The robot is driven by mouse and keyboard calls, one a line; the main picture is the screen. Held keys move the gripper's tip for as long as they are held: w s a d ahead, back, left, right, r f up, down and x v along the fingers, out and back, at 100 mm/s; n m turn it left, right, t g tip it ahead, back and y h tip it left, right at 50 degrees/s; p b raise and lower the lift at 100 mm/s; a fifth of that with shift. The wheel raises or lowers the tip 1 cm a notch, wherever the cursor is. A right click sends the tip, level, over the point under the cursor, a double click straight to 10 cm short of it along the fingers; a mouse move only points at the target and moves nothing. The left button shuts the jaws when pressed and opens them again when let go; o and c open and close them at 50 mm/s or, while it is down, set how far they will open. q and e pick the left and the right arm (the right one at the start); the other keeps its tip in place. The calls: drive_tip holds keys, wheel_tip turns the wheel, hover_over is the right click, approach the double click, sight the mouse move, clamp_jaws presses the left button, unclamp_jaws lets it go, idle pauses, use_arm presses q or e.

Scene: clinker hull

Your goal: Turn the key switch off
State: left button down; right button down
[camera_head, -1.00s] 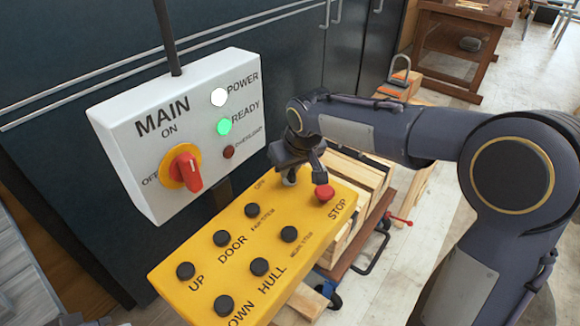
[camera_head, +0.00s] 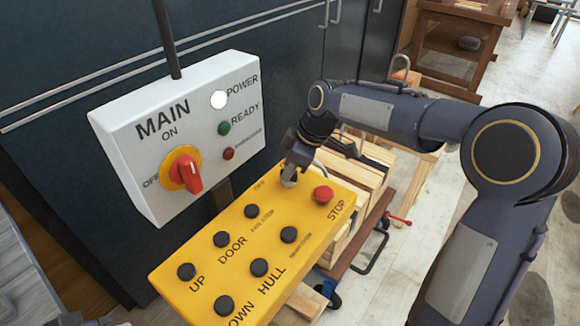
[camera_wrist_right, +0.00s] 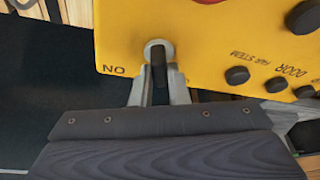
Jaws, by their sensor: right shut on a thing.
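The key switch (camera_head: 288,182) is at the far end of the yellow control panel (camera_head: 206,298), partly hidden by my right gripper (camera_head: 293,166). In the right wrist view the switch has a round silvery collar (camera_wrist_right: 152,45) and a dark upright key (camera_wrist_right: 159,72). My right gripper's two grey fingers (camera_wrist_right: 158,90) are shut on the key, one on each side. An "ON" label shows to the left of the collar in that view.
A red stop button (camera_head: 323,194) sits close to the key switch, with several black buttons nearer. A white main box (camera_head: 135,170) with a red rotary switch (camera_head: 188,172) stands behind at left. Its power lamp (camera_head: 219,99) is lit white; its ready lamp (camera_head: 224,128) is dark green.

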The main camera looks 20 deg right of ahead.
drive_tip(key=shift+n, duration=0.6)
drive_tip(key=shift+g, duration=0.3)
drive_tip(key=c, duration=1.4)
unclamp_jaws()
drive_tip(key=v, duration=0.8)
drive_tip(key=shift+d, duration=0.1)
